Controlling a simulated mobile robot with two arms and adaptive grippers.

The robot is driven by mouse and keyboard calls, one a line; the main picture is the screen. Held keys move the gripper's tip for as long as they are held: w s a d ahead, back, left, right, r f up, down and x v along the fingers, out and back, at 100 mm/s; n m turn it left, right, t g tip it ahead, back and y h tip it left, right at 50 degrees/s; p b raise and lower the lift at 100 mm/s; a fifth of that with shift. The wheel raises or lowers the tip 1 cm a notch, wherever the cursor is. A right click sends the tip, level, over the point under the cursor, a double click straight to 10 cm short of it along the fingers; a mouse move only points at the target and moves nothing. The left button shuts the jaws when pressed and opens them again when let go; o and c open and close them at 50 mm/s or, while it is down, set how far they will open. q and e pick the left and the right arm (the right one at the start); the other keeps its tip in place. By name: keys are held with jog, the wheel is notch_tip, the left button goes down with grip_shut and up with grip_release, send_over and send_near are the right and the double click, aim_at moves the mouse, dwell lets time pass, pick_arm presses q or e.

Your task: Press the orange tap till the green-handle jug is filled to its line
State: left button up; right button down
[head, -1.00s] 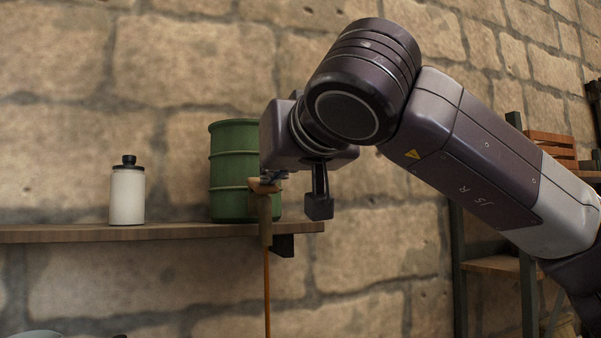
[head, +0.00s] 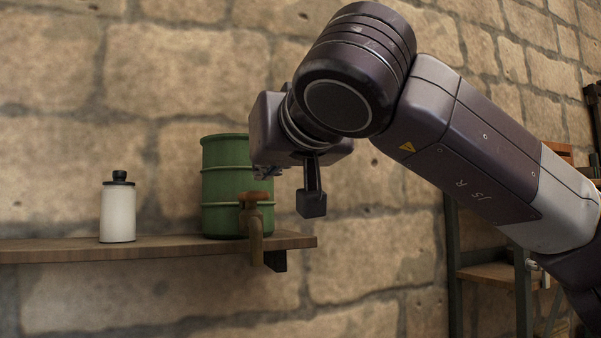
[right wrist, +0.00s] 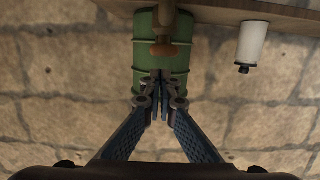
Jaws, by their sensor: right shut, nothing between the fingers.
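The brownish-orange tap (head: 255,222) sticks out at the front of the green drum (head: 222,187), with its handle on top. The tap also shows at the top of the right wrist view (right wrist: 163,48). No liquid runs from its spout. My right gripper (head: 268,173) is shut and empty, just above the tap handle with a small gap. Its closed fingertips show in front of the drum in the right wrist view (right wrist: 160,78). The green-handle jug is not in view, so its level cannot be seen. My left gripper is not in view.
The drum stands on a wooden wall shelf (head: 60,250). A white bottle with a black cap (head: 118,210) stands on the shelf to the left. A dark-framed rack (head: 490,272) is at the right. A stone wall is behind.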

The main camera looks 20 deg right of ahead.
jog(key=s+b, duration=0.4)
jog(key=s, duration=0.6)
jog(key=shift+s+d+r, duration=0.15)
jog(key=shift+d, duration=0.15)
dwell(1.3)
